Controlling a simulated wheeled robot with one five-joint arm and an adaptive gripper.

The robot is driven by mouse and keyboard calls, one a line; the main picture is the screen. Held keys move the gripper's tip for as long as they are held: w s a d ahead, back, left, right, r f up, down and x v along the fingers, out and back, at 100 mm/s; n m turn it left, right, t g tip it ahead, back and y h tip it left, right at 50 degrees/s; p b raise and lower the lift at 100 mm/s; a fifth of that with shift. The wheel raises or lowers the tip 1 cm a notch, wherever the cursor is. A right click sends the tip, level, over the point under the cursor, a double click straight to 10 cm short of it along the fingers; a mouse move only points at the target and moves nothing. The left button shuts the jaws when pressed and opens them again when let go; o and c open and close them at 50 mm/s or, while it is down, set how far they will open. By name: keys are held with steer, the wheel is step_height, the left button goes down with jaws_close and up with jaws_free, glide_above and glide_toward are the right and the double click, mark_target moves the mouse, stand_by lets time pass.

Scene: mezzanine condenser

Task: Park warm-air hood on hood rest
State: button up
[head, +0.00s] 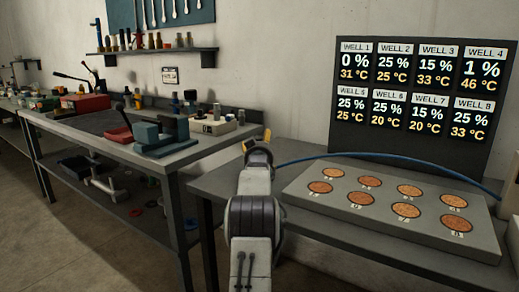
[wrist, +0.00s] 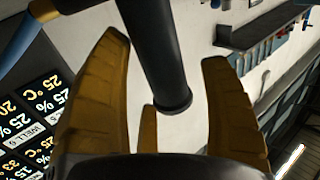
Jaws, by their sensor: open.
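My gripper (head: 257,143) is raised in front of the workbench corner, left of the well block. In the wrist view its amber fingers (wrist: 165,52) are spread open. A dark round bar with a flanged end (wrist: 172,95), seemingly part of the warm-air hood, lies between them, with pale gaps on both sides. A blue hose (wrist: 17,32) shows at the upper left there. In the head view the blue hose (head: 390,160) arcs from near my gripper to the right; the hood itself is not clear there. I cannot pick out the hood rest.
A grey block with several round copper-coloured wells (head: 330,205) lies on the right table, before a dark display board (head: 410,105). The left workbench (head: 185,158) carries a blue-grey vise (head: 160,135) and other tools. A wall shelf (head: 150,50) holds small items.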

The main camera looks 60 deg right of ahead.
steer(key=b+v, duration=0.1)
steer(key=v, duration=1.1)
steer(key=shift+b, duration=0.35)
steer(key=w+a+f+n+y, duration=0.2)
steer(key=w+a+f+y, duration=0.1)
steer(key=a, duration=0.7)
steer(key=w+a+f+n+t+y, duration=0.1)
steer(key=w+a+f+n+y, duration=0.2)
steer(key=a, duration=0.7)
steer(key=w+a+f+n+y, duration=0.1)
steer(key=w+a+f+y, duration=0.25)
steer(key=a, duration=0.75)
steer(key=s+a+f+n+g+y, duration=0.2)
steer(key=s+a+f, duration=0.15)
steer(key=a, duration=0.45)
steer(key=s+a+f+n+g+y, duration=0.1)
steer(key=s+a+f+y, duration=0.2)
steer(key=s+a, duration=0.35)
steer(key=s+a+f+n+g+y, duration=0.1)
steer(key=s+a+f+n+g, duration=0.2)
steer(key=s+a, duration=0.7)
steer(key=shift+s+f+g, duration=0.5)
steer(key=shift+s+f, duration=0.2)
steer(key=shift+s, duration=0.15)
steer(key=shift+d, duration=0.1)
